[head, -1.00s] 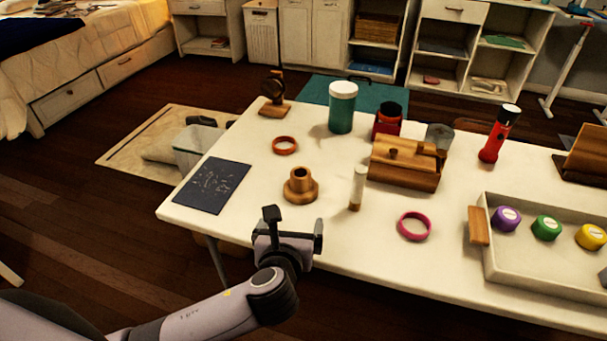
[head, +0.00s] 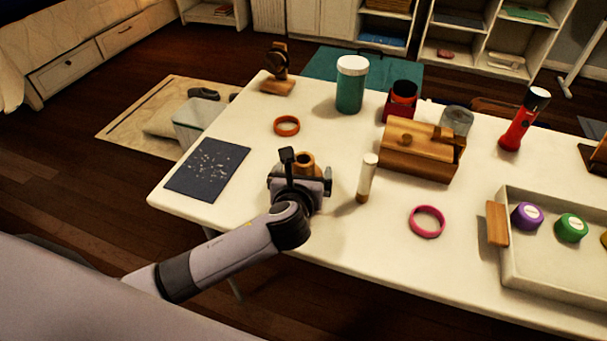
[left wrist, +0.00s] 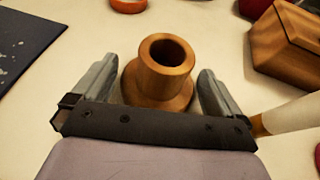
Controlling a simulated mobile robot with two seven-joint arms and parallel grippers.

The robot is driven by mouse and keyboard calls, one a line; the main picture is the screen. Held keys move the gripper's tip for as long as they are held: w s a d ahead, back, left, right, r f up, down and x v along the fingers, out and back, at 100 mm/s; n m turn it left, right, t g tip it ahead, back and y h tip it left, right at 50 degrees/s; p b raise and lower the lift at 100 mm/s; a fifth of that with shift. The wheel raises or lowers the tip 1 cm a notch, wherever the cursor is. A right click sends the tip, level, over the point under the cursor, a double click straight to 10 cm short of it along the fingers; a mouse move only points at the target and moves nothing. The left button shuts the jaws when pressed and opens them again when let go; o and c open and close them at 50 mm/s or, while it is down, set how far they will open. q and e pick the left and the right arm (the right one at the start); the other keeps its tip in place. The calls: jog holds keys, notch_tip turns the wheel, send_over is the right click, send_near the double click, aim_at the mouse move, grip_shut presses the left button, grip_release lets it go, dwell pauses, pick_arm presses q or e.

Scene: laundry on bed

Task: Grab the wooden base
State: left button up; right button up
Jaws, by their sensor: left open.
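The wooden base (left wrist: 160,75) is a round, flanged wooden piece with a hollow upright neck, standing on the white table. In the head view only its top (head: 304,161) shows above my left gripper (head: 301,178), which hides the rest. In the left wrist view my left gripper (left wrist: 158,85) is open, with one finger on each side of the base. I see a gap between each finger and the neck; whether a finger touches the flange I cannot tell. My right gripper is not in view.
A white and wooden cylinder (head: 367,178) stands close to the right of my left gripper. A wooden box (head: 420,160), a pink ring (head: 427,221), an orange ring (head: 287,126) and a dark sheet (head: 207,167) lie around on the table (head: 330,235).

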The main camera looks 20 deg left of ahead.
pick_arm(q)
jog(key=shift+w+f, duration=0.15)
jog(key=shift+w, duration=0.2)
jog(key=c, duration=0.8)
